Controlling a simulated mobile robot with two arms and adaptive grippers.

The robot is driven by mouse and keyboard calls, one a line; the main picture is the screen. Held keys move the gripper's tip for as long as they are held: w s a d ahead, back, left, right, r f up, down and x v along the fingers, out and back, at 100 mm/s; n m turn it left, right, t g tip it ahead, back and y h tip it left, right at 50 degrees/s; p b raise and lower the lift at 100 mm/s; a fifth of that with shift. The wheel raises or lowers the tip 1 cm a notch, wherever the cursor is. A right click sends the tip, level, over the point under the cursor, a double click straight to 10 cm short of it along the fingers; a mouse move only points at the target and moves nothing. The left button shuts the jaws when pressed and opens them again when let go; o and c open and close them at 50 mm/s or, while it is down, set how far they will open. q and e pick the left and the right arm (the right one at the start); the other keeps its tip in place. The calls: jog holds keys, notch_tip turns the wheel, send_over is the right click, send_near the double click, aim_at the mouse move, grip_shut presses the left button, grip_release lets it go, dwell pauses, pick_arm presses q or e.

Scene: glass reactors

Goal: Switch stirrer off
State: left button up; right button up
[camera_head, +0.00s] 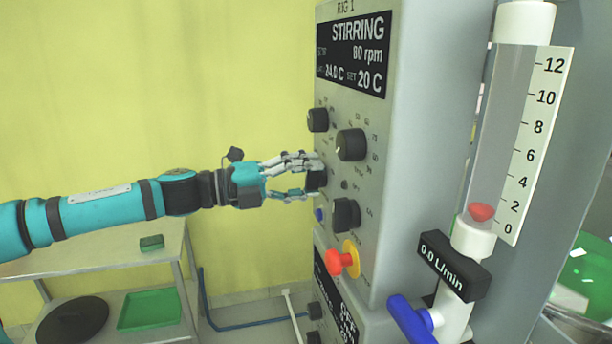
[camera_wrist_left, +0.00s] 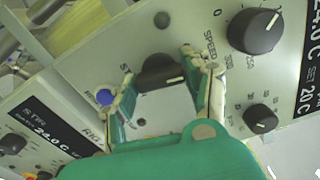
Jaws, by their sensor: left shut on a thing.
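The rig's control panel has a dark display (camera_head: 353,55) reading STIRRING 80 rpm, 24.0 C and SET 20 C. My left gripper (camera_head: 313,178) has its fingers above and below a black knob (camera_head: 317,180) on the left of the panel, shut on it. In the left wrist view the same knob (camera_wrist_left: 162,72) sits between the two fingers, with a pale pointer line on its face. Its label is partly hidden; only the start, "ST", can be read. The right gripper is not in view.
A large speed knob (camera_head: 351,144) and a smaller knob (camera_head: 318,120) sit above. Below are another black knob (camera_head: 346,215), a small blue button (camera_head: 319,214) and a red knob on yellow (camera_head: 342,262). A flow tube (camera_head: 500,130) stands right; a shelf table (camera_head: 90,250) stands left.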

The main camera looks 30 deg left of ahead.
pick_arm(q)
jog(key=shift+n, duration=1.1)
jog(key=o, duration=1.2)
jog(key=shift+a, duration=0.1)
jog(key=shift+c, duration=0.2)
jog(key=shift+s, duration=0.1)
jog(key=shift+s+a, duration=0.35)
jog(key=shift+s, duration=0.05)
jog(key=v, duration=1)
jog(key=shift+s+a, duration=0.25)
